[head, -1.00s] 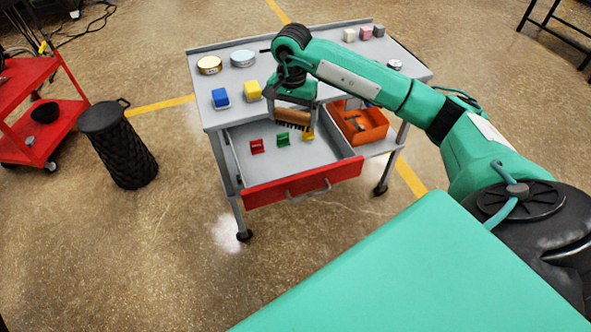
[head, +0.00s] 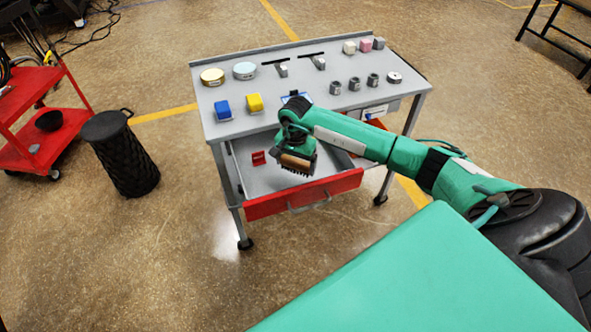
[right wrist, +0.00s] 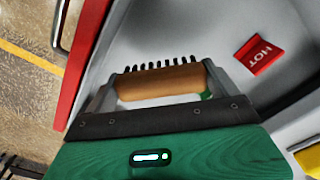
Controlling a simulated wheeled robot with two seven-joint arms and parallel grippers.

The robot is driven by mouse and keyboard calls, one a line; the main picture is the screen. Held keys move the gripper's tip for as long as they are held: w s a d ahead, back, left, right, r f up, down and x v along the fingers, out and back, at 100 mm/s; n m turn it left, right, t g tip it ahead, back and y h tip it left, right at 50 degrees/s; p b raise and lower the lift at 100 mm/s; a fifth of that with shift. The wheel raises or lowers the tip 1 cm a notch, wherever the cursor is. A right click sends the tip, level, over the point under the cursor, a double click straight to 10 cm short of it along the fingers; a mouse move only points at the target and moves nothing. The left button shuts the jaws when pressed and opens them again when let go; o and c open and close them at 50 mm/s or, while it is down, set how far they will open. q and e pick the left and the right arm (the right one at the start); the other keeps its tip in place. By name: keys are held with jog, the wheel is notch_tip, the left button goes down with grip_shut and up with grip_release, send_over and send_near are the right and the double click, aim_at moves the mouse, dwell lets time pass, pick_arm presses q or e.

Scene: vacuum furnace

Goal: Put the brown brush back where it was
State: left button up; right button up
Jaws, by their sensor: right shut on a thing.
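The brown brush (head: 297,162), with dark bristles, is held in my right gripper (head: 296,160) over the open drawer (head: 240,165) of the grey cart. In the right wrist view the brush (right wrist: 160,82) lies across between the two fingers, and the gripper (right wrist: 158,88) is shut on it. The bristles point away from the palm. A red tag marked HOT (right wrist: 257,54) lies in the drawer beside the brush; it also shows in the head view (head: 258,158). My right arm hides part of the drawer. My left gripper is not in view.
The red drawer front (head: 265,206) juts forward. A black bin (head: 121,155) and red cart (head: 60,150) stand left.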

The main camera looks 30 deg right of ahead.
aim_at(295, 169)
notch_tip(295, 169, down, 4)
jog(key=shift+r+p, duration=0.15)
jog(key=shift+p, duration=0.2)
jog(key=shift+f, duration=0.2)
jog(key=o, duration=0.7)
jog(key=shift+r, duration=0.5)
notch_tip(295, 169, up, 7)
jog(key=shift+b, duration=0.8)
notch_tip(295, 169, up, 4)
jog(key=shift+f, duration=0.2)
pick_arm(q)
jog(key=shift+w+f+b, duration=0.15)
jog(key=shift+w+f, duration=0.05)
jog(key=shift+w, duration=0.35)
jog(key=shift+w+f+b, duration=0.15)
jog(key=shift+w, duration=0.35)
pick_arm(e)
jog(key=shift+r, duration=0.35)
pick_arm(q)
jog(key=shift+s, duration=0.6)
pick_arm(e)
jog(key=shift+a, duration=0.1)
